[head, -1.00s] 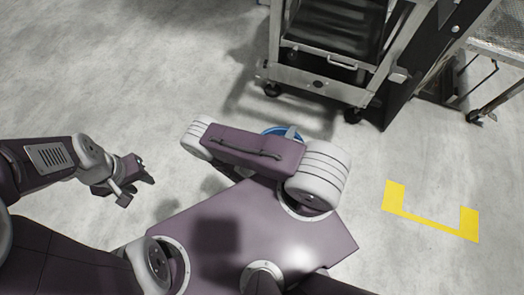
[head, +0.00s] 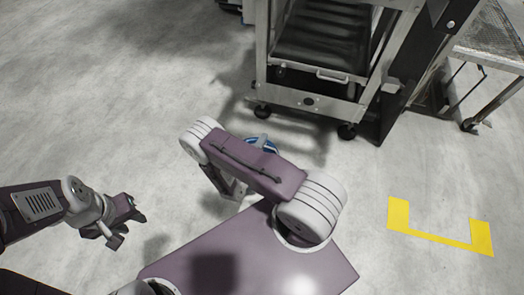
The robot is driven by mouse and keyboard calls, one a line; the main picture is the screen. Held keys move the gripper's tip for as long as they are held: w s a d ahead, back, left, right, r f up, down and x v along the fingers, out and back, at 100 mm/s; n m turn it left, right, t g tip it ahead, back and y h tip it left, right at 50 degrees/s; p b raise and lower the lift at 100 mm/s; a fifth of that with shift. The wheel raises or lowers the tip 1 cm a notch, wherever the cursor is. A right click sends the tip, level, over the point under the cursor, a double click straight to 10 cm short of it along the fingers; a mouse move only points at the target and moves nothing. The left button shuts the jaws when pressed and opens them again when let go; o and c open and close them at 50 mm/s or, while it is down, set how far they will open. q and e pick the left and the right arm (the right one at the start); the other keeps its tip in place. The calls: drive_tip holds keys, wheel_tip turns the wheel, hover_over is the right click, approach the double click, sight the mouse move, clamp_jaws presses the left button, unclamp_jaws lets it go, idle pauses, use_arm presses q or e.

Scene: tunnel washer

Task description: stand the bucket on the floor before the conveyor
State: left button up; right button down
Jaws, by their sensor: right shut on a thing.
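The blue bucket (head: 262,144) shows only as a small part of its rim behind my right arm in the head view. The rest of it is hidden, so I cannot tell whether it touches the floor. My right gripper is hidden behind its own arm, by the bucket. My left gripper (head: 138,219) is empty over bare floor at the left, its fingers apart. The conveyor (head: 312,102), a dark belt in a steel frame on casters, stands beyond the bucket at the top.
A yellow floor marking (head: 440,240) lies at the right. A dark post (head: 405,105) and a mesh-topped table (head: 490,50) on casters stand right of the conveyor. The floor at the left and between the conveyor and my arm is clear.

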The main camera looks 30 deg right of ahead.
wheel_tip(320, 180, down, 4)
drive_tip(key=b, duration=0.3)
drive_tip(key=c, duration=1.2)
unclamp_jaws()
drive_tip(key=shift+w, duration=0.1)
drive_tip(key=shift+c, duration=0.2)
